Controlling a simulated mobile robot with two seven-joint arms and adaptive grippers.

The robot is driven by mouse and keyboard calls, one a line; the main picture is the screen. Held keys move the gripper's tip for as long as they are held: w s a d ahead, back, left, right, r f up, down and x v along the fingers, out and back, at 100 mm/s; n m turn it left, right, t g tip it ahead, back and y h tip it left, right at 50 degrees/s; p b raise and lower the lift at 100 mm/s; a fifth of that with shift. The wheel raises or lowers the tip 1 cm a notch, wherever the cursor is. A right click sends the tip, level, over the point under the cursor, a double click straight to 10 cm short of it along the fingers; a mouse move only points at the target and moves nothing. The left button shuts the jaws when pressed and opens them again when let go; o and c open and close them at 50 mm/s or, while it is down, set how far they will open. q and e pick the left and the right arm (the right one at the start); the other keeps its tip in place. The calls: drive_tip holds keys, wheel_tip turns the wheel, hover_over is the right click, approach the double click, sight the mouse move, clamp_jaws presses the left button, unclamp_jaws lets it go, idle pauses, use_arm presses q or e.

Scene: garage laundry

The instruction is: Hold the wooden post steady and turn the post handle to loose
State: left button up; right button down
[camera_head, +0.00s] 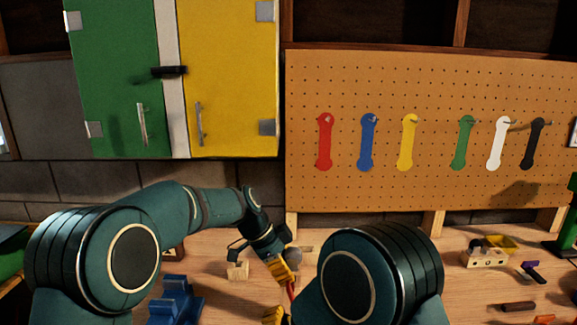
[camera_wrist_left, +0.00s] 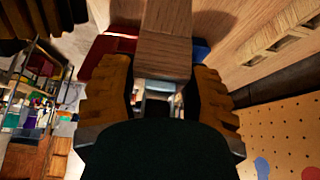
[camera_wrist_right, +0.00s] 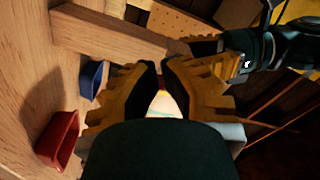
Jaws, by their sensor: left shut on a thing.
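The wooden post (camera_wrist_left: 165,45) is a pale squared beam between the fingers of my left gripper (camera_wrist_left: 165,85), which is shut on it. In the right wrist view the post (camera_wrist_right: 110,36) runs sideways, with my left gripper (camera_wrist_right: 208,45) at its right end. In the head view my left gripper (camera_head: 283,270) is above the bench. My right gripper (camera_wrist_right: 162,65) is beside the post and apart from it. The post handle cannot be made out clearly in any view.
A red bin (camera_wrist_right: 57,140) and a blue bin (camera_wrist_right: 93,78) lie near the post. A wooden holder (camera_head: 485,258) stands at right. Pegboard (camera_head: 430,90) rises behind.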

drive_tip(key=s, duration=0.4)
drive_tip(key=shift+a, duration=0.1)
drive_tip(key=w+a+r, duration=0.1)
drive_tip(key=w+r, duration=0.2)
drive_tip(key=w, duration=0.3)
drive_tip(key=shift+a, duration=0.4)
idle(0.4)
drive_tip(key=shift+d, duration=0.6)
idle(1.0)
drive_tip(key=shift+d+f, duration=0.2)
drive_tip(key=shift+f, duration=0.45)
idle(0.3)
drive_tip(key=shift+d+f, duration=0.45)
idle(0.5)
